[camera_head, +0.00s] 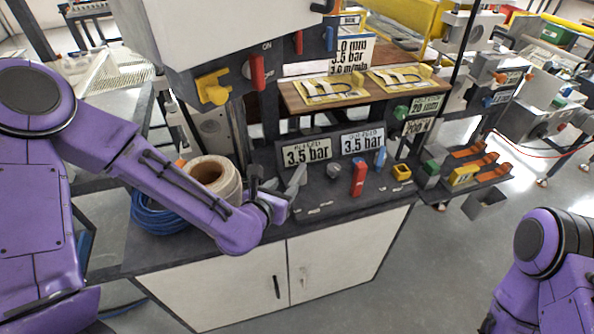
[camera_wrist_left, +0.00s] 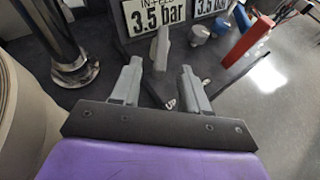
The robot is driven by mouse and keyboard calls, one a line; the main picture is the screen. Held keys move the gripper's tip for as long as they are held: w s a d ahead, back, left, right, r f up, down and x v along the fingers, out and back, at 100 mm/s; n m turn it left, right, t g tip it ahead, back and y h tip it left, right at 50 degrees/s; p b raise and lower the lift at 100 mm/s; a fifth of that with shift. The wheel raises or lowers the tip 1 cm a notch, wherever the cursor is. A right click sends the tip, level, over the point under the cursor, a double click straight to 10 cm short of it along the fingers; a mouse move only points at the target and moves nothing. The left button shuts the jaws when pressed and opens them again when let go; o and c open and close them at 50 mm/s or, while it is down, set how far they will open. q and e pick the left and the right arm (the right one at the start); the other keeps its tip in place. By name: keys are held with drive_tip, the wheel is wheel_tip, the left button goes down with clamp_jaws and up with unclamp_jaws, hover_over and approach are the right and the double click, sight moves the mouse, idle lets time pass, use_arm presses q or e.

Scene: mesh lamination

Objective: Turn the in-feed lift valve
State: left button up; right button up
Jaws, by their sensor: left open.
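The in-feed sign (camera_head: 305,151) reads 3.5 bar on the dark panel. A grey lever, seemingly the in-feed lift valve (camera_head: 297,177), stands below it; it also shows in the left wrist view (camera_wrist_left: 160,48). My left gripper (camera_head: 275,190) is just left of the lever in the head view. In the left wrist view its two grey fingers (camera_wrist_left: 161,84) are apart and empty, with the lever ahead between them. Contact is not visible. My right arm is at the lower right of the head view; its gripper is out of frame.
A cream roll (camera_head: 217,175) and blue coil (camera_head: 157,217) sit left, beside my left forearm. The cabinet front (camera_head: 345,255) is below.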

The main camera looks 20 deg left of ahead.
sight(294, 179)
use_arm(q)
drive_tip(key=p+x, duration=0.1)
drive_tip(key=x, duration=0.7)
drive_tip(key=shift+w+d+f+p, duration=0.1)
drive_tip(key=shift+w+p, duration=0.05)
drive_tip(key=shift+p, duration=0.2)
clamp_jaws()
